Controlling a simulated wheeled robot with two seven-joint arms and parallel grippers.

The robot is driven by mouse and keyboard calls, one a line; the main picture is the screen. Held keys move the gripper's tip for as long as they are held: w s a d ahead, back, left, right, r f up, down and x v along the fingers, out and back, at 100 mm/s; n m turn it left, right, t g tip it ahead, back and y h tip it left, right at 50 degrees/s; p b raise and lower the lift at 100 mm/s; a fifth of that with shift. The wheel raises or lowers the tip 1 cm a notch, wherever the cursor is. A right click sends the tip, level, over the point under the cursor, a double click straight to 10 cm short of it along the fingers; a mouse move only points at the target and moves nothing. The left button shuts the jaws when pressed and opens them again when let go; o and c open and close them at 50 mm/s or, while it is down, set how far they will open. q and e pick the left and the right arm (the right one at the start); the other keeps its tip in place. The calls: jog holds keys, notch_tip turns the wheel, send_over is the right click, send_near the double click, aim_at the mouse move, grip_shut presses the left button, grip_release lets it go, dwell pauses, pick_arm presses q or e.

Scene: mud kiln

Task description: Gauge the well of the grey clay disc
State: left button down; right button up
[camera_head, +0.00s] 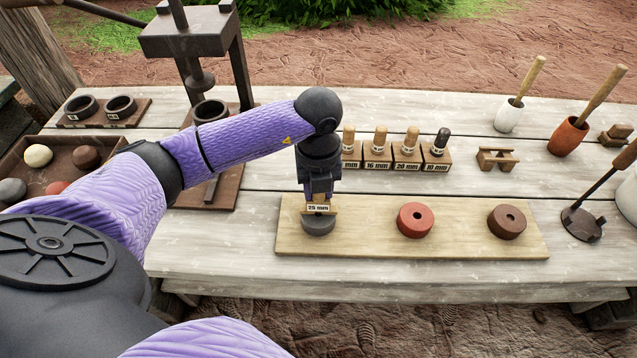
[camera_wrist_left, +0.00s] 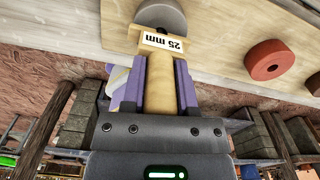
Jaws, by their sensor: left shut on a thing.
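The grey clay disc (camera_head: 318,225) lies at the left end of a pale wooden board, and it also shows in the left wrist view (camera_wrist_left: 160,14). My left gripper (camera_head: 320,190) points down over the disc, shut on the wooden handle of the 25 mm gauge (camera_head: 319,208). In the left wrist view the handle (camera_wrist_left: 160,85) sits between the purple fingers, with the 25 mm label beyond their tips. The gauge's lower end meets the disc in the picture. My right gripper is out of view.
A red disc (camera_head: 415,220) and a brown disc (camera_head: 507,221) lie on the board (camera_head: 460,240). Behind stand several labelled gauge blocks (camera_head: 407,155) and a small wooden rest (camera_head: 497,158).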

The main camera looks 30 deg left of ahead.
pick_arm(q)
jog(key=shift+f, duration=0.45)
dwell(0.4)
jog(key=shift+c, duration=1.5)
grip_release()
